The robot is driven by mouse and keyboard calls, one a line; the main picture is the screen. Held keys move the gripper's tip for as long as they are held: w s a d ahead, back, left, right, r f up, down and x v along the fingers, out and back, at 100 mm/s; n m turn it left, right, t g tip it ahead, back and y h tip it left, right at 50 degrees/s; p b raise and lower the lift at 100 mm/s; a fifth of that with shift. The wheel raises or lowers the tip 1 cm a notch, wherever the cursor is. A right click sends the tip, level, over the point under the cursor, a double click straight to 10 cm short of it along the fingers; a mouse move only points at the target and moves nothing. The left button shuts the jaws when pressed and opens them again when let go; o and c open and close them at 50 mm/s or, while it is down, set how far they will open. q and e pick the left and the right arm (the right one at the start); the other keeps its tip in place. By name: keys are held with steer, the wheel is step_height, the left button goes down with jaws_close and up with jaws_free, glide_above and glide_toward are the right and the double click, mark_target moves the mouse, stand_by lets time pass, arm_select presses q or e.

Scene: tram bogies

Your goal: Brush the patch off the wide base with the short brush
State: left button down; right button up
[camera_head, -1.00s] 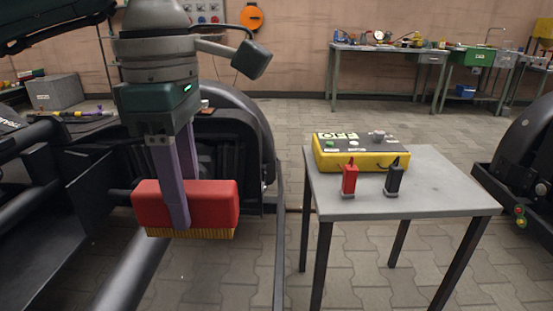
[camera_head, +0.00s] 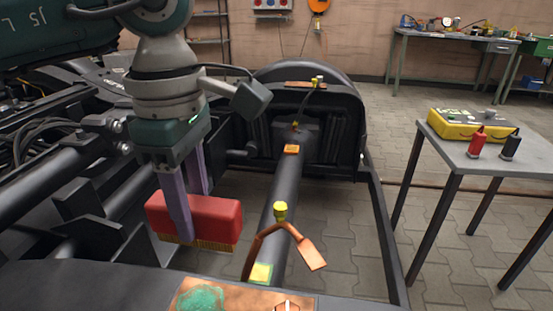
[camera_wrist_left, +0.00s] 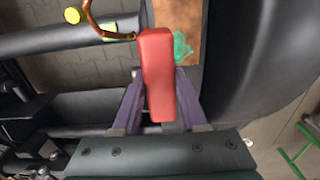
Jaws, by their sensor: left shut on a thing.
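My left gripper (camera_head: 192,205) is shut on the short brush (camera_head: 222,213), which has a red block and yellowish bristles pointing down. The brush hangs in the air left of the axle tube. The wide base (camera_head: 242,299) is a flat copper-coloured plate at the bottom edge, partly cut off. A green patch (camera_head: 200,298) lies on its left part, below the brush in the picture and apart from it. In the left wrist view the brush (camera_wrist_left: 160,75) partly overlaps the plate (camera_wrist_left: 187,18) and the patch (camera_wrist_left: 182,46). My right gripper is not in view.
A bent copper strip with a yellow knob (camera_head: 280,212) stands up beside the axle tube (camera_head: 287,180). Dark bogie frame parts lie around the brush. A grey table (camera_head: 490,160) with a yellow box (camera_head: 470,125) and red and black clamps stands at right.

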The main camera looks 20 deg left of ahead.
mark_target(199, 242)
arm_select(q)
steer(key=shift+s+a+f, duration=0.1)
steer(key=shift+s+a, duration=0.05)
steer(key=shift+s, duration=0.05)
steer(key=shift+f, duration=0.2)
steer(key=f+b, duration=0.4)
steer(key=f, duration=0.1)
steer(key=shift+w+f+b, duration=0.2)
steer(key=shift+f+b, duration=0.05)
steer(key=shift+b, duration=0.15)
steer(key=shift+r, duration=0.1)
